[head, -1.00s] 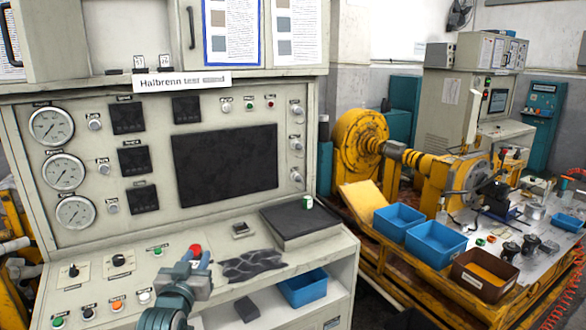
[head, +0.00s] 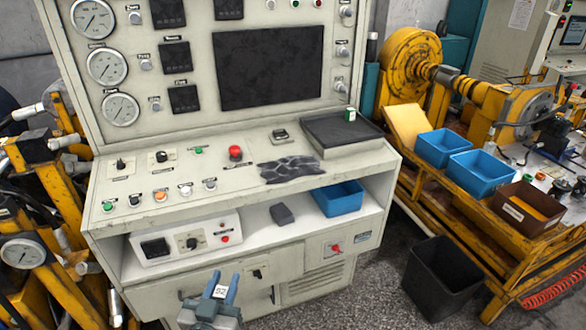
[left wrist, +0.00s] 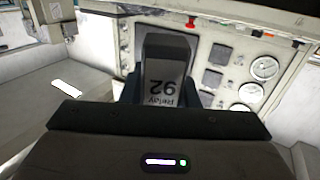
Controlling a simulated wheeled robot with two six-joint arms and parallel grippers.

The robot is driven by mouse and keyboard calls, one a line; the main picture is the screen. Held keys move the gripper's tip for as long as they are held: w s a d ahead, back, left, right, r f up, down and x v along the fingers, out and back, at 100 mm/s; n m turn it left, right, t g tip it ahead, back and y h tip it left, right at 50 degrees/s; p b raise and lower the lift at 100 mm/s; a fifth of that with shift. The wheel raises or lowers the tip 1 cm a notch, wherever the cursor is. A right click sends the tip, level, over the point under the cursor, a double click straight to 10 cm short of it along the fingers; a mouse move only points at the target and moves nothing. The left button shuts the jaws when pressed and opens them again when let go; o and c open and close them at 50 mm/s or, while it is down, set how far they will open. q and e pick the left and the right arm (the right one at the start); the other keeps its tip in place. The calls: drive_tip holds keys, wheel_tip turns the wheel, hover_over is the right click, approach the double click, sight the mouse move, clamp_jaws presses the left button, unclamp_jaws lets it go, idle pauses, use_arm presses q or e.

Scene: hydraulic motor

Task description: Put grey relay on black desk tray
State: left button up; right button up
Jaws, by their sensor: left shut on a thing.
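The grey relay (left wrist: 168,75), a dark grey block with a pale label reading "Relay 92", is between the fingers of my left gripper (left wrist: 160,88) in the left wrist view. In the head view my left gripper (head: 223,287) is at the bottom, shut on the relay (head: 220,291), in front of and below the console's desk top. The black desk tray (head: 328,130) lies on the right end of the desk top, far above and right of the gripper in the picture. A small green and white item (head: 350,114) is on it. My right gripper is not in view.
A dark crumpled cloth (head: 290,169) and a red button (head: 235,152) are on the desk top. The shelf below holds a dark block (head: 282,214) and a blue bin (head: 338,198). A black waste bin (head: 445,275) stands on the floor at right.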

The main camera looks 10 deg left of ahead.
use_arm(q)
drive_tip(key=w+d+r+m+g+h, duration=0.3)
drive_tip(key=w+d+m+g+h, duration=0.25)
drive_tip(key=d+h, duration=0.3)
drive_tip(key=w+d+r+m+g+h, duration=0.3)
drive_tip(key=w+d+m+g+h, duration=0.15)
drive_tip(key=d+m+h, duration=0.45)
drive_tip(key=s+a+f+n+t+y, duration=0.2)
drive_tip(key=a+f+n+t+y, duration=0.5)
drive_tip(key=a+f+n+y, duration=0.15)
drive_tip(key=s+a+n+t+y, duration=0.1)
drive_tip(key=s+a+y, duration=0.1)
drive_tip(key=s+a+r+n+t+y, duration=0.1)
drive_tip(key=s+a+n+y, duration=0.1)
drive_tip(key=a+y, duration=0.1)
drive_tip(key=s+a+r+n+t+y, duration=0.1)
drive_tip(key=s+a+n+y, duration=0.1)
drive_tip(key=s+a+y, duration=0.1)
drive_tip(key=shift+a, duration=0.1)
drive_tip(key=shift+s+a+r+n+y, duration=0.3)
drive_tip(key=shift+s+a+n+y, duration=0.1)
drive_tip(key=shift+s+n+y, duration=0.1)
